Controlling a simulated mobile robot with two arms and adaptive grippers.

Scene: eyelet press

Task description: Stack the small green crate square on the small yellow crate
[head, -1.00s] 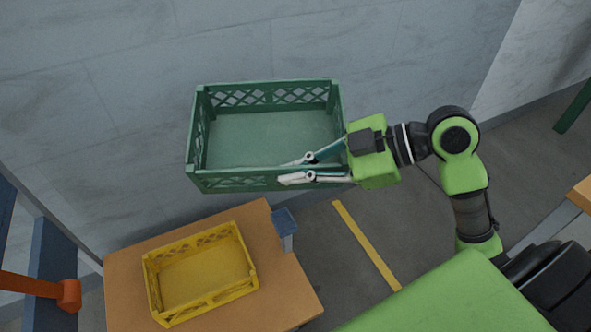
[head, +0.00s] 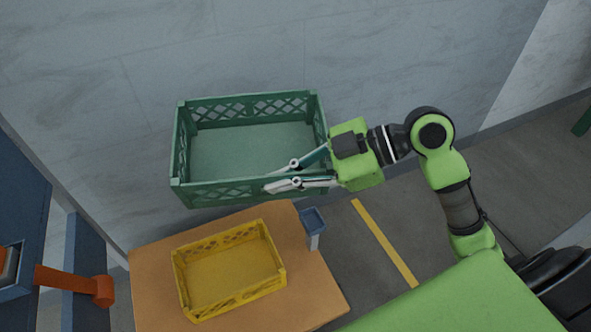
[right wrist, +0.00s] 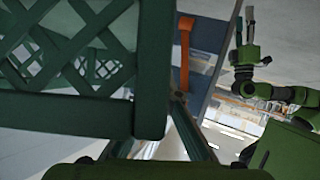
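The small green crate (head: 250,192) hangs in the air in the head view, upright with its open top towards me, above and behind the table. My right gripper (head: 267,180) is shut on its near long wall, close to the right corner. The crate's lattice wall (right wrist: 65,110) fills the left of the right wrist view. The small yellow crate (head: 232,278) stands empty on the wooden table, lower in the head view and apart from the green one. My left gripper (right wrist: 245,28) shows small in the right wrist view, its fingers apart and empty.
The wooden table (head: 155,268) has bare top around the yellow crate. A small blue-grey box on a post (head: 312,222) stands at its right edge. A blue frame with an orange arm (head: 75,284) stands at the left. A yellow line (head: 385,243) crosses the floor at right.

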